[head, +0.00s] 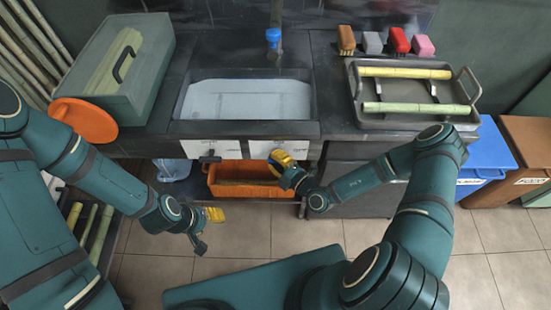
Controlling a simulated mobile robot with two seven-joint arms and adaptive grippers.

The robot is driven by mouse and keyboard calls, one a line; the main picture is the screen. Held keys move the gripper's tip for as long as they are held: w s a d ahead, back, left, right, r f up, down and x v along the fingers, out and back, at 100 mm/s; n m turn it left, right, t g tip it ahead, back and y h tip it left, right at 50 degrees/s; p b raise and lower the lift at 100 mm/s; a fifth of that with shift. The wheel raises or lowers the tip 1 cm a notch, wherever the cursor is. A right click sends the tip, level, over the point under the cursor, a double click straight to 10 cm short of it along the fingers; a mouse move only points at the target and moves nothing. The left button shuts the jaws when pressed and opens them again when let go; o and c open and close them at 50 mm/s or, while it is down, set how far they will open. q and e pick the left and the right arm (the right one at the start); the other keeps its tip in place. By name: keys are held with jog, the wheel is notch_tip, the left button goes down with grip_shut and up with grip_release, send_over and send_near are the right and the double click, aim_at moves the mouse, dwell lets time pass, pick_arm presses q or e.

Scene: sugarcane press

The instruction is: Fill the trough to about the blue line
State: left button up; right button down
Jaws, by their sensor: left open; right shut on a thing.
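The trough (174,128) is a dark sink-like basin set in the counter. Its inside looks pale bluish grey; I cannot tell the liquid level, and no blue line is readable. A blue tap (273,38) stands at its back edge. Below its front are two white labelled panels. The left panel has a dark handle (210,159). My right gripper (282,160) is at the right panel (258,145), shut on what seems to be its handle, which the fingers hide. My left gripper (210,222) is open and empty, low in front of the counter.
An orange crate (225,190) sits below the trough. A grey-green box (115,75) and an orange disc (84,121) are at left. A metal tray (405,124) with cane pieces and several brushes (398,40) are at right. Blue (485,150) and brown bins (528,135) stand far right.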

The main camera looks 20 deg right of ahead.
jog(key=g+p, duration=0.1)
jog(key=p, duration=0.2)
jog(key=shift+r+n+h, duration=0.3)
jog(key=shift+w+f+n+p, duration=0.1)
jog(key=shift+f+n+p, duration=0.2)
jog(key=shift+p, duration=0.6)
jog(key=c, duration=0.8)
grip_release()
jog(key=shift+c, duration=0.2)
jog(key=v, duration=1.2)
jog(key=shift+r, duration=0.2)
